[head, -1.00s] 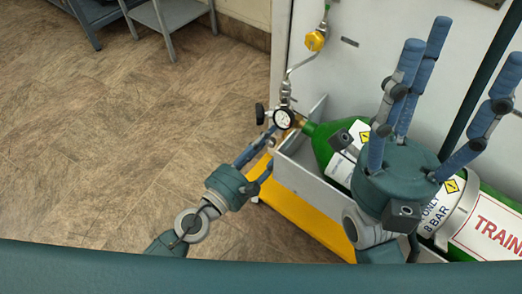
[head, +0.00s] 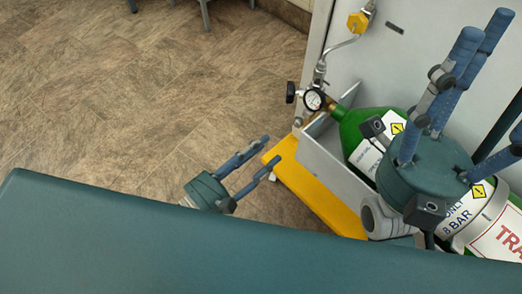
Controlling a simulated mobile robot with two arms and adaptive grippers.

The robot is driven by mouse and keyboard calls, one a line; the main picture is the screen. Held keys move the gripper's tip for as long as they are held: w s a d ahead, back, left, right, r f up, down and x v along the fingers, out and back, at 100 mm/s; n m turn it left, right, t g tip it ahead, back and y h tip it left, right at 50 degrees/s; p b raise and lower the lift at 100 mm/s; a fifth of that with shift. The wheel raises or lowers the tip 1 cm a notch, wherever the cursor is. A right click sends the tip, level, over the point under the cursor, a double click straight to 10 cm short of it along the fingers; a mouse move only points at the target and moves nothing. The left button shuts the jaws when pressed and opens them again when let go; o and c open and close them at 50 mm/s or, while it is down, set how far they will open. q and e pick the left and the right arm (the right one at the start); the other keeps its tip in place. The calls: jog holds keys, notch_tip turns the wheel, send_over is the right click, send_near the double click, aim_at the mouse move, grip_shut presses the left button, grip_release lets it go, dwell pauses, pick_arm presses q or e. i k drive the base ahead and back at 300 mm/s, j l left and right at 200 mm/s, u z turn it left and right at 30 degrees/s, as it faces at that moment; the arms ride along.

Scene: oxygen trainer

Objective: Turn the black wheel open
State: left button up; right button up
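The black wheel (head: 290,92) sits on the left side of the valve fitting, beside a round white-faced gauge (head: 314,99). The fitting joins the neck of a green cylinder (head: 367,128) lying tilted in a grey tray. My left gripper (head: 271,150) is below and left of the wheel, clearly apart from it in the picture. Its fingers are spread, with nothing between them. My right gripper (head: 490,55) is at the right, in front of the cylinder, with its fingers spread upward and empty. It hides part of the cylinder and its labels.
A yellow base (head: 318,198) runs under the grey tray (head: 333,172). A yellow knob (head: 357,22) is on the pipe above the gauge, against a pale panel (head: 430,70). The brown floor (head: 130,100) at the left is largely clear.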

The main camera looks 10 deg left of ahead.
aim_at(291, 92)
jog(key=k+j, duration=0.8)
jog(key=j, duration=0.1)
